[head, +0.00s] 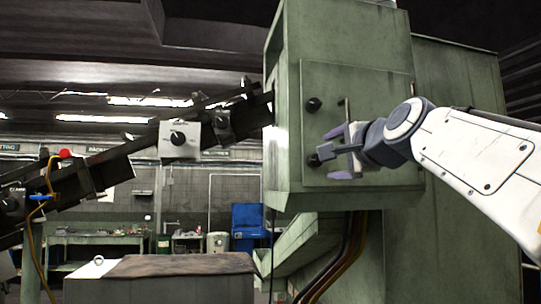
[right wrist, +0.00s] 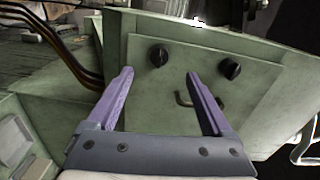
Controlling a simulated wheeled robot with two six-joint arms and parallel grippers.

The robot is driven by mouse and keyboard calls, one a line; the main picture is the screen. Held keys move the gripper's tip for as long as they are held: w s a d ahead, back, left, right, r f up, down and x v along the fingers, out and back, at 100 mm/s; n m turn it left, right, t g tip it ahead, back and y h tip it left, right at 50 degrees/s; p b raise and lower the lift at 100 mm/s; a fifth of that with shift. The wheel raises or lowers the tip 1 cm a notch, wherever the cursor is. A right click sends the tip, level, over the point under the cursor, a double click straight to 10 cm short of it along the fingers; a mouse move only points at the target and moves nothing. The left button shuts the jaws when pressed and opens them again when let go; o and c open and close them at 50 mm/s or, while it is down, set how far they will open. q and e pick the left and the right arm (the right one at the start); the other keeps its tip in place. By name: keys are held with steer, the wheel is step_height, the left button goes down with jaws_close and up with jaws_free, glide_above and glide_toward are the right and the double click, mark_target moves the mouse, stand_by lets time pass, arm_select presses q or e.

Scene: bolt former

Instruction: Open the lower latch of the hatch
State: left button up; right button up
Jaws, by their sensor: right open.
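The hatch (head: 380,95) is a flat green panel on the front of a green metal cabinet, and it lies closed against it. The upper latch (head: 313,104) is a black knob near its left edge. The lower latch (head: 314,160) is a similar knob below, beside my right gripper's fingers. My right gripper (head: 336,154) is open, with purple fingers pointing at the hatch. In the right wrist view the lower latch (right wrist: 158,55) shows between and beyond the fingertips; contact cannot be told. The upper latch (right wrist: 230,68) is outside the right finger. My left gripper is not in view.
A thin bent handle (head: 347,108) sticks out from the hatch near the gripper; it also shows in the right wrist view (right wrist: 185,99). Cables (head: 340,255) hang below the cabinet. A dark sloping conveyor (head: 110,165) runs at left.

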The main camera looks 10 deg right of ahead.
mark_target(318, 160)
steer(key=shift+n, duration=0.3)
steer(key=w+p, duration=0.1)
steer(key=w, duration=0.3)
steer(key=w+p, duration=0.1)
steer(key=w, duration=0.3)
steer(key=shift+w+a+f, duration=0.15)
steer(key=shift+a, duration=0.05)
steer(key=shift+f+n+b, duration=0.15)
steer(key=shift+n+b, duration=0.45)
steer(key=shift+n, duration=0.5)
steer(key=n+b, duration=0.1)
steer(key=n, duration=0.4)
steer(key=shift+b, duration=0.35)
steer(key=n, duration=0.3)
steer(key=shift+r+b, duration=0.25)
steer(key=shift+b, duration=0.05)
